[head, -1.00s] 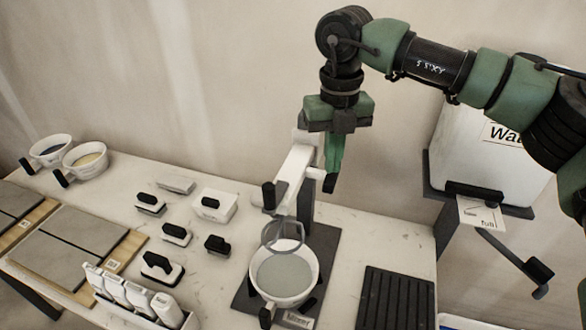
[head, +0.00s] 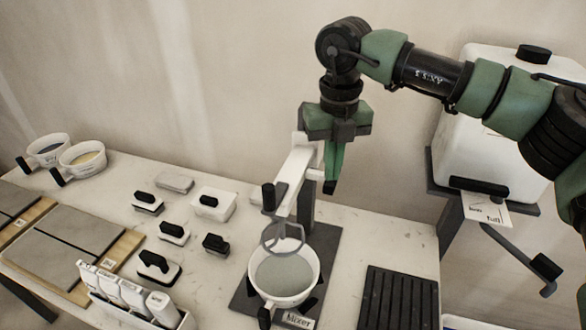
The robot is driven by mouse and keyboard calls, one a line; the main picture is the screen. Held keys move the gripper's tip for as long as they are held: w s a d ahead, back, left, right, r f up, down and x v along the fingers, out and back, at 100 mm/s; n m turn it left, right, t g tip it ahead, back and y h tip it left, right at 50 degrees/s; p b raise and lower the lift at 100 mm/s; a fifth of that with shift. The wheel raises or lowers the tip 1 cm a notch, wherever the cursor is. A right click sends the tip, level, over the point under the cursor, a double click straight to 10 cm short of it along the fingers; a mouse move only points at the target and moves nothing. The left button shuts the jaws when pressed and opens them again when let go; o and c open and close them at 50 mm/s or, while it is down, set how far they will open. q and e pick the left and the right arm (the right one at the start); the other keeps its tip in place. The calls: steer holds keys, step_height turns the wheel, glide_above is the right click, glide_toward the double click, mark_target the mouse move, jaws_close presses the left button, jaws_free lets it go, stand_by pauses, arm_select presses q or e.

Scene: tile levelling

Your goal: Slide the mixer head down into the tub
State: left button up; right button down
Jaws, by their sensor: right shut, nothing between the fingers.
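The mixer head (head: 296,178) is a white arm on a dark grey post, with a black handle (head: 268,196) at its front left. Its grey ring-shaped whisk (head: 283,238) hangs at the upper part of the white tub (head: 314,268); I cannot tell how far its lower edge is from the grey contents. The tub stands on the dark mixer base (head: 245,303), labelled "Mixer". My right gripper (head: 330,188) points down, shut and empty, beside the post and behind the head's right side. Whether it touches the head I cannot tell. My left gripper is out of view.
A black ribbed mat (head: 400,300) lies right of the mixer. A white water container (head: 480,135) stands on a bracket at the right. Two bowls (head: 83,158) and grey tiles (head: 75,238) are further left.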

steer(key=shift+f+b, duration=6.2)
steer(key=shift+f, duration=2.5)
step_height(320, 180, up, 10)
steer(key=p, duration=0.5)
steer(key=shift+f+p, duration=0.25)
steer(key=shift+p, duration=0.05)
steer(key=shift+f, duration=0.1)
